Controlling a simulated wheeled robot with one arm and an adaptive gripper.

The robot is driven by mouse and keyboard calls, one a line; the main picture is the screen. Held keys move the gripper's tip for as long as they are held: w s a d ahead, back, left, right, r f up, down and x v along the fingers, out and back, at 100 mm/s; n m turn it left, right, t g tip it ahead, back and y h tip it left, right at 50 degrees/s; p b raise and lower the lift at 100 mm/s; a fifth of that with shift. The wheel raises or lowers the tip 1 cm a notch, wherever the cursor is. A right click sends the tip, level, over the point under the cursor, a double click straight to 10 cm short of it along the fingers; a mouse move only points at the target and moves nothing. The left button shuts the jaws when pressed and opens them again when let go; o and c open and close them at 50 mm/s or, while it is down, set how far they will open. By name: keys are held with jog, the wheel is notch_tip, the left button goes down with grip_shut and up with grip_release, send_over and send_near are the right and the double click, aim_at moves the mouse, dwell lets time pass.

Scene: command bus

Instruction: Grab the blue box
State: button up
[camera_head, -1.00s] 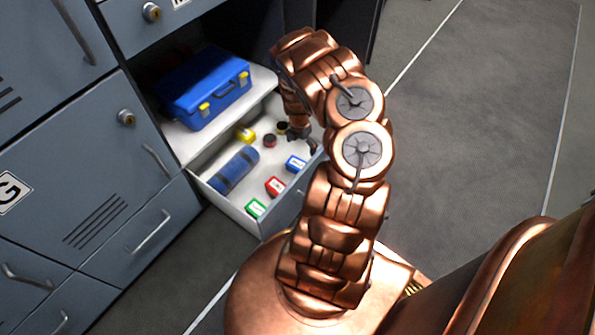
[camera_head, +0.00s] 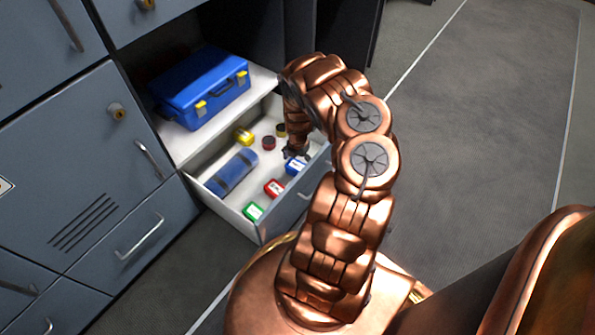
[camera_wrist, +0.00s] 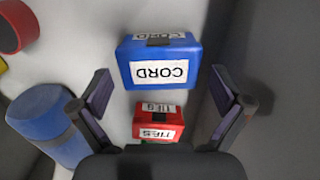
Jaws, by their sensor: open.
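A small blue box (camera_head: 294,168) sits at the right side of the open drawer. In the wrist view the blue box (camera_wrist: 160,62) bears a white label reading CORD, upside down there, and a dark patch on its top edge. My gripper (camera_head: 295,153) is over the box in the head view and hides part of it. In the wrist view my gripper (camera_wrist: 160,90) is open and empty. Its fingers stand wide apart, and the blue box appears beyond and between them, not held.
The white drawer (camera_head: 220,203) also holds a red box (camera_head: 273,188), a green box (camera_head: 253,211), a blue cylinder (camera_head: 234,172), a yellow item (camera_head: 244,137) and small round items. A large blue case (camera_head: 203,90) sits on the shelf behind. Grey lockers (camera_head: 85,180) stand at left.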

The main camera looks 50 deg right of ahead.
aim_at(298, 165)
jog(key=shift+f+b, duration=1.25)
jog(key=shift+f, duration=0.6)
jog(key=c, duration=0.9)
jog(key=shift+r, duration=0.2)
